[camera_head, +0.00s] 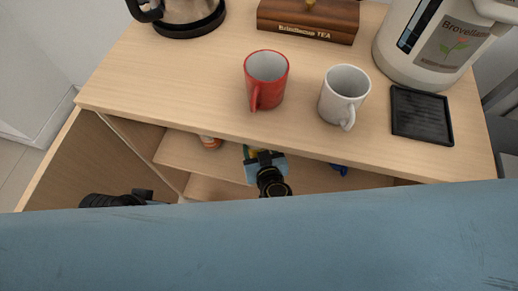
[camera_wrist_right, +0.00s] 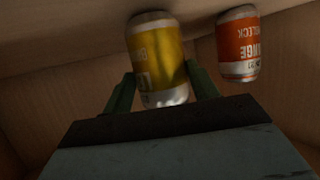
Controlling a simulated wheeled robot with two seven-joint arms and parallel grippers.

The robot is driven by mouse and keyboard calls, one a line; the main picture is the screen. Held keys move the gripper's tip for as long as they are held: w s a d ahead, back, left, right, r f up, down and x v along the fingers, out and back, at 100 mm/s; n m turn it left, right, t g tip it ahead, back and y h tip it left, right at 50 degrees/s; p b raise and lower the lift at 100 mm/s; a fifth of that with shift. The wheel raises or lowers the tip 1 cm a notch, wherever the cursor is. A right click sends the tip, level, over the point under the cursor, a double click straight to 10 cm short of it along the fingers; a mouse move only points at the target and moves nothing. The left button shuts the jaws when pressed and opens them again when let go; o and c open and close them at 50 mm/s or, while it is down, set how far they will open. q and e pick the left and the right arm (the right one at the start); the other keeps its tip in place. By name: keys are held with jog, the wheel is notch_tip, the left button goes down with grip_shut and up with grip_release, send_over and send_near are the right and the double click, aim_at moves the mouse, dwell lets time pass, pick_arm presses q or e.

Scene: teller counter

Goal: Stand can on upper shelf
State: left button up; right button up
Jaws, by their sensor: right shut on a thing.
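A yellow can (camera_wrist_right: 156,58) with silver ends is between the fingers of my right gripper (camera_wrist_right: 162,92) in the right wrist view. The gripper is shut on it. That picture appears upside down, and the can looks roughly upright, with its base close to a pale board; I cannot tell if it touches. In the head view my right gripper (camera_head: 264,158) reaches into the open cabinet at the upper shelf (camera_head: 178,152), under the counter edge, and the can is mostly hidden. My left gripper (camera_head: 140,197) is at the lower left, partly hidden; its jaws are unclear.
An orange-red can (camera_wrist_right: 238,48) stands beside the yellow one; it also shows in the head view (camera_head: 210,142). A blue item (camera_head: 339,169) is further right. The counter (camera_head: 190,90) above holds a red mug (camera_head: 266,80), a white mug (camera_head: 343,95) and a black tray (camera_head: 421,115).

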aim_at(259, 150)
pick_arm(q)
jog(key=shift+r, duration=0.15)
pick_arm(e)
jog(key=shift+f, duration=0.15)
jog(key=o, duration=1.2)
pick_arm(q)
jog(key=shift+r, duration=0.15)
pick_arm(e)
jog(key=shift+r, duration=0.25)
jog(key=p+v, duration=0.2)
jog(key=v, duration=0.2)
jog(key=shift+s+r+p, duration=0.1)
jog(key=shift+s+p, duration=0.25)
jog(key=shift+s, duration=0.05)
pick_arm(q)
jog(key=a+f+p, duration=0.1)
jog(key=a+f, duration=0.1)
jog(key=f, duration=0.4)
jog(key=s+a+f+g+y+p, duration=0.1)
jog(key=a+f, duration=0.2)
jog(key=f, duration=0.3)
jog(key=shift+s+a+f, duration=0.25)
jog(key=shift+f, duration=0.15)
pick_arm(e)
jog(key=shift+v, duration=3.55)
